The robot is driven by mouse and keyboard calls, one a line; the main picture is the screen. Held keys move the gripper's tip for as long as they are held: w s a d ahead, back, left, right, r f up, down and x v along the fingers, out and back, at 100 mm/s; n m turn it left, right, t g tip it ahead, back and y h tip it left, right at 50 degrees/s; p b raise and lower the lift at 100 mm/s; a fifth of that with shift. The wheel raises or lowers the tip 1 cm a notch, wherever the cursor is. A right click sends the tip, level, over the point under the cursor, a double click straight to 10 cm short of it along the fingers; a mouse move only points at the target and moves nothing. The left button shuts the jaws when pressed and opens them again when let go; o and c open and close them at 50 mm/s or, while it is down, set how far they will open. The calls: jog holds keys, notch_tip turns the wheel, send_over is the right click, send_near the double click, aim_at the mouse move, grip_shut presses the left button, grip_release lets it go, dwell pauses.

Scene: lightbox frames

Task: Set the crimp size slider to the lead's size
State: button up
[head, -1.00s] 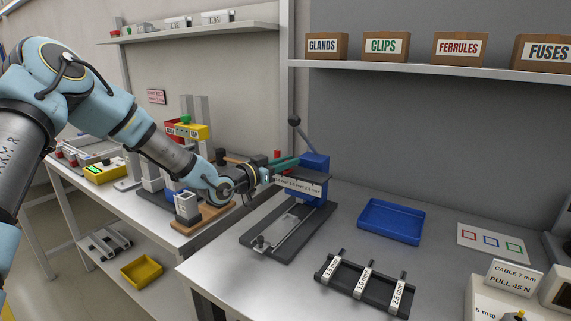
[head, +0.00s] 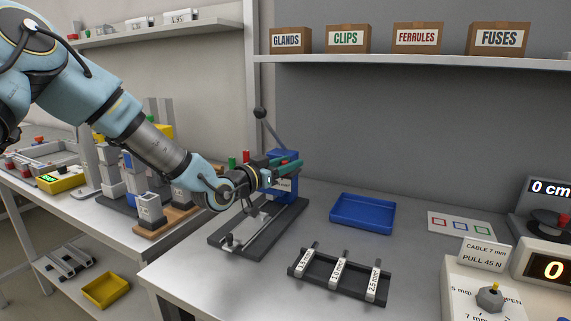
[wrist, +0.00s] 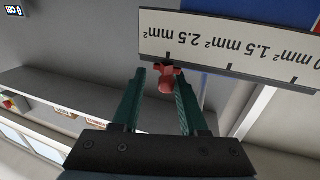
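The crimp press, with a blue body (head: 276,163) and a dark base, stands on the bench. Its white size scale (head: 284,185) is mostly hidden by my gripper in the head view. In the wrist view the scale (wrist: 215,45) appears upside down, with 1.5 mm² and 2.5 mm² readable. The red slider knob (wrist: 168,81) sits by the tick at the 2.5 mm² end. My gripper (wrist: 160,73) is open, its green fingers either side of the knob; a gap shows on the left, and contact on the right is unclear. A dark rack (head: 340,277) holds three leads with size tags, the right one reading 2.5.
A blue tray (head: 362,212) lies right of the press. A card with coloured squares (head: 461,227) and a cable tester with a knob (head: 490,298) are further right. The press lever (head: 270,128) rises behind my gripper. Bench between press and rack is clear.

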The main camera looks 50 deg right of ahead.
jog(key=shift+o, duration=0.4)
jog(key=shift+w, duration=0.1)
jog(key=shift+a, duration=0.1)
jog(key=shift+a, duration=0.3)
jog(key=a+b, duration=0.2)
jog(key=a, duration=0.8)
jog(key=shift+b, duration=0.3)
